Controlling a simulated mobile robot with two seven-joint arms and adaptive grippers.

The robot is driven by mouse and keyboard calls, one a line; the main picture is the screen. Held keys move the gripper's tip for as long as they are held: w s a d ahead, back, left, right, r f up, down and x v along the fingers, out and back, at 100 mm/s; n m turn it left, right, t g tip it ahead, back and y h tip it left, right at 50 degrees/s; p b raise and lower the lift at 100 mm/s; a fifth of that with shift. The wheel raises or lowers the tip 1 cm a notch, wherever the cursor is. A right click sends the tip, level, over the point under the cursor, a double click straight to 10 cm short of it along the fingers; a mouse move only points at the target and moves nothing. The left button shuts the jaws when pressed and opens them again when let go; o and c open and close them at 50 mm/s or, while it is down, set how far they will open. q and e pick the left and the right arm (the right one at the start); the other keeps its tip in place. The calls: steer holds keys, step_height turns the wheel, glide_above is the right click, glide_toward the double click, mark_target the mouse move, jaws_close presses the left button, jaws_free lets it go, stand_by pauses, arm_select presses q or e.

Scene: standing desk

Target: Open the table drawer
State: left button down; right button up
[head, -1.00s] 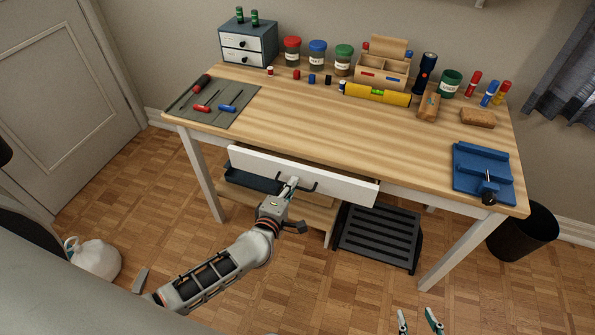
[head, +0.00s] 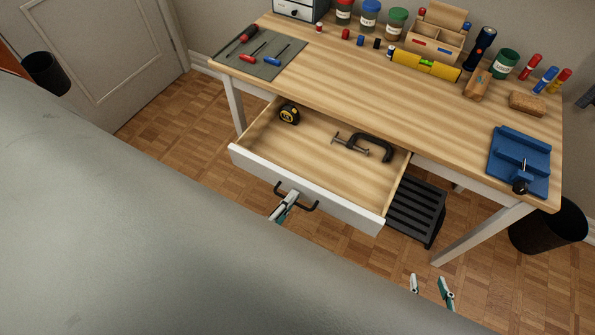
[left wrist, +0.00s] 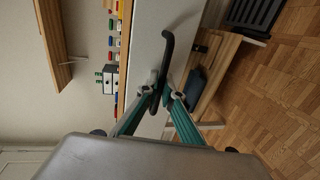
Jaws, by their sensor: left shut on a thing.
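The table drawer (head: 300,191) is pulled well out from under the wooden desk. Its white front faces me and carries a black bar handle (head: 310,207). My left gripper (head: 284,203) is shut on the handle; the left wrist view shows its fingertips (left wrist: 160,92) closed around the dark handle bar (left wrist: 166,55). Inside the drawer lie a yellow and black tape measure (head: 289,114) and a dark clamp (head: 370,147). My right gripper (head: 431,284) is at the lower right, its two fingertips apart and nothing between them. Much of my left arm is hidden behind a large grey shape.
A black step stool (head: 415,208) stands under the desk. A black bin (head: 548,224) is at the right.

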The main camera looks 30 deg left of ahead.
arm_select(q)
steer(key=shift+s, duration=0.35)
steer(key=c, duration=2.5)
jaws_free()
steer(key=shift+s, duration=0.1)
steer(key=v, duration=1.1)
steer(key=shift+s, duration=0.35)
steer(key=shift+a+r, duration=0.1)
